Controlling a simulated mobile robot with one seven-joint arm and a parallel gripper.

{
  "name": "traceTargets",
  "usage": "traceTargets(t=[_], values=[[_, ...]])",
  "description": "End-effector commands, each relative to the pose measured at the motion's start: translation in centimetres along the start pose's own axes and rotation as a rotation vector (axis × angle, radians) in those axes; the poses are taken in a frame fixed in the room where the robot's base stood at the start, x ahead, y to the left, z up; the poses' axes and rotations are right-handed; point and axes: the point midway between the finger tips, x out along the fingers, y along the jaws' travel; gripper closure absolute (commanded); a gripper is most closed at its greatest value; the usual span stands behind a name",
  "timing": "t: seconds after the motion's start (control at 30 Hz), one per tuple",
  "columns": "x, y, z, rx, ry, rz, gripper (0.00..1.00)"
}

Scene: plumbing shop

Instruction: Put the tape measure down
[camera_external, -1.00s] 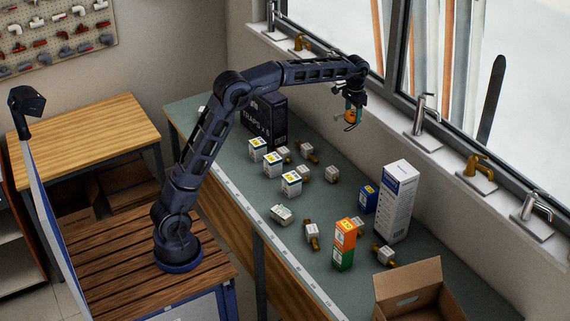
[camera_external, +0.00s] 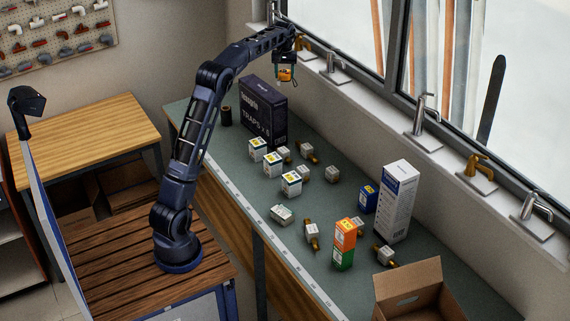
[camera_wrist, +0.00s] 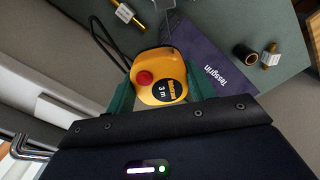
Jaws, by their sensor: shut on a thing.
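The tape measure (camera_wrist: 158,78) is yellow with a red button, a black "3 m" label and a dark wrist cord. My gripper (camera_external: 285,69) is shut on it, one green finger on each side in the wrist view (camera_wrist: 160,92). In the external view the tape measure (camera_external: 286,74) hangs in the air near the window, above the far end of the grey-green counter (camera_external: 335,135). It is clear of the surface.
A dark "TRAPS x 6" box (camera_external: 263,112) stands below my gripper, with a dark cylinder (camera_external: 226,116) to its left. Several small white boxes and brass fittings crowd the middle. A tall white box (camera_external: 398,200) and an open carton (camera_external: 410,292) stand nearer. Taps (camera_external: 335,68) line the sill.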

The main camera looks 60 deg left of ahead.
Motion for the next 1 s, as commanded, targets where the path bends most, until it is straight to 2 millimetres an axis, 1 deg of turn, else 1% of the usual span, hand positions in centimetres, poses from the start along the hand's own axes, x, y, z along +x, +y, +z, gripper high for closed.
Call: traceTargets(t=[0.03, 0.17, 0.2, 0.27, 0.3, 0.4, 0.5, 0.7, 0.9, 1.0], values=[[-0.1, -2.1, -1.2, -0.051, 0.002, 0.000, 0.78], [-0.1, -7.2, -3.8, -0.179, 0.003, -0.001, 0.78], [-0.2, -8.8, -4.5, -0.218, 0.003, -0.001, 0.78], [-0.2, -11.2, -5.5, -0.277, 0.005, -0.001, 0.78], [-0.3, -12.8, -6.2, -0.315, 0.006, 0.000, 0.78], [-0.3, -16.1, -7.4, -0.397, 0.008, -0.001, 0.78], [-0.3, -19.0, -8.2, -0.463, 0.009, -0.002, 0.78], [-0.4, -23.2, -9.4, -0.560, 0.011, -0.003, 0.78], [-0.3, -26.6, -10.1, -0.639, 0.012, -0.004, 0.78], [1.9, -26.2, -10.0, -0.632, 0.009, -0.005, 0.78]])
